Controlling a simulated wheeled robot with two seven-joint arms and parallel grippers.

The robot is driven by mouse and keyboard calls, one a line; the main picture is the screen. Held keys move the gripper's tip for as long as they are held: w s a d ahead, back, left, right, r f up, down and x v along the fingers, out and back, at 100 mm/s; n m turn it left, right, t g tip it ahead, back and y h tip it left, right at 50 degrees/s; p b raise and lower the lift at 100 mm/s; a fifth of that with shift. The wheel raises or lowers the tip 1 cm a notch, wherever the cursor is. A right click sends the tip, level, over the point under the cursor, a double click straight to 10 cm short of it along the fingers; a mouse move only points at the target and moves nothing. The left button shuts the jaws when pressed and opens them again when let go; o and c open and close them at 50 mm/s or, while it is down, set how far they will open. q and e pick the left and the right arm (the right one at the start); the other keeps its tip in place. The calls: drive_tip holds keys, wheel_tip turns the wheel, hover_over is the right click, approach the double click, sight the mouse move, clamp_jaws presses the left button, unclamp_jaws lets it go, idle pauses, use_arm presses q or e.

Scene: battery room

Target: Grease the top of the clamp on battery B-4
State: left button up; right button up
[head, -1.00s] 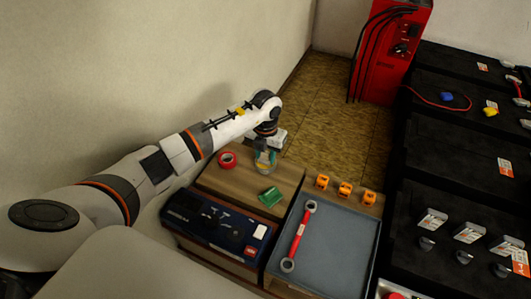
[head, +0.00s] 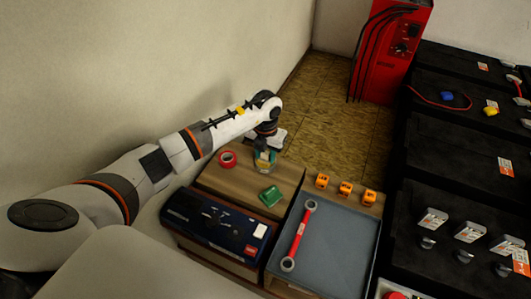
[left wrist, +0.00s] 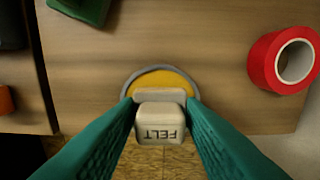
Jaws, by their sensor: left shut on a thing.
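My left gripper (head: 265,160) has teal fingers, which in the left wrist view (left wrist: 160,128) are shut on a pale block marked FELT (left wrist: 160,118). A round tin with a grey rim and yellow contents (left wrist: 165,78) lies directly behind the block; I cannot tell whether the block touches the contents. In the head view the gripper is over the wooden bench top, hiding most of the tin. Black batteries (head: 440,190) with grey metal clamp-like parts (head: 428,243) stand at the right. Their labels are too small to read, so I cannot tell which is B-4. My right gripper is not in view.
A red tape roll (head: 227,158) and a green object (head: 270,196) lie near the gripper. A dark blue case (head: 205,225) is in front. A grey tray (head: 338,250) holds a red wrench (head: 299,236); several orange pieces (head: 345,188) sit behind it. A red charger (head: 390,55) stands farther back.

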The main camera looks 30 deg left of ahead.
sight(266, 153)
use_arm(q)
drive_tip(key=shift+r+p, duration=0.8)
drive_tip(key=shift+r, duration=0.05)
drive_tip(key=shift+r+p, duration=2)
drive_tip(key=shift+r, duration=0.65)
drive_tip(key=shift+s+d+f, duration=0.1)
